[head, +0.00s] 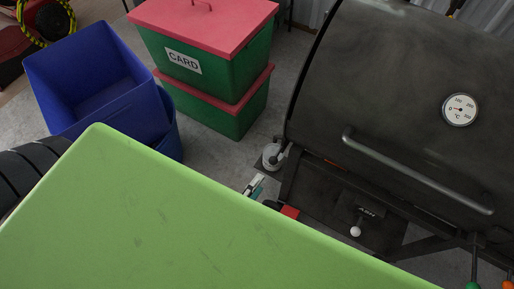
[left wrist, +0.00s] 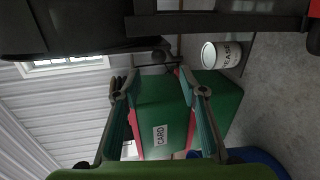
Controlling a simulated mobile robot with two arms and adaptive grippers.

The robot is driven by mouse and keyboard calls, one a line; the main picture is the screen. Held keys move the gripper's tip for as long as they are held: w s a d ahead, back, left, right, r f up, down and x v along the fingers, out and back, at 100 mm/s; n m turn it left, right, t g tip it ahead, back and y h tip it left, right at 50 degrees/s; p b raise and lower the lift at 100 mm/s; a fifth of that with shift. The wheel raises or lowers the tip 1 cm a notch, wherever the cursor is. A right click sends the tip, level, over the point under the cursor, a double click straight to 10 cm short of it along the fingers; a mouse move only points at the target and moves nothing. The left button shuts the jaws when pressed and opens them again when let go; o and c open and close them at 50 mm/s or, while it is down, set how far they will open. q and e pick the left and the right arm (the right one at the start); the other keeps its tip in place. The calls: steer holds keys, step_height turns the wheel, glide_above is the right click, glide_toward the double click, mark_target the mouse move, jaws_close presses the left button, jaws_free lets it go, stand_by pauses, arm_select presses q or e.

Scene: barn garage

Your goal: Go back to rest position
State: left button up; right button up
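My left gripper (head: 255,186) shows only in part in the head view, just past the far right edge of the light green surface; the rest of it is hidden. In the left wrist view the two teal-padded fingers of the gripper (left wrist: 153,84) are spread apart with nothing between them. Beyond them stand the green boxes with red lids. My right gripper is in neither view.
A black barrel grill (head: 390,100) stands at the right, a small can (head: 272,156) beside it. Green boxes with red lids (head: 205,55), the upper labelled CARD, are stacked at the back. A blue bin (head: 95,85) and tyres (head: 25,170) are at the left. A light green surface (head: 150,220) fills the front.

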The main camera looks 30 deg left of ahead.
arm_select(q)
steer(key=s+a+f+m+g+p, duration=0.1)
steer(key=s+f+m+g, duration=0.4)
steer(key=f, duration=0.6)
steer(key=s+a+f+m+g, duration=0.1)
steer(key=s+f+m+g, duration=0.2)
steer(key=s+f+m, duration=0.55)
steer(key=s+a+f+m+g, duration=0.3)
steer(key=s+f, duration=0.3)
steer(key=s+a+f+m+g+y+p, duration=0.1)
steer(key=s+a+f+m+g, duration=0.2)
steer(key=s+f, duration=0.2)
steer(key=shift+s+f+m+g, duration=0.3)
steer(key=shift+s+f+m, duration=0.1)
steer(key=shift+s, duration=0.35)
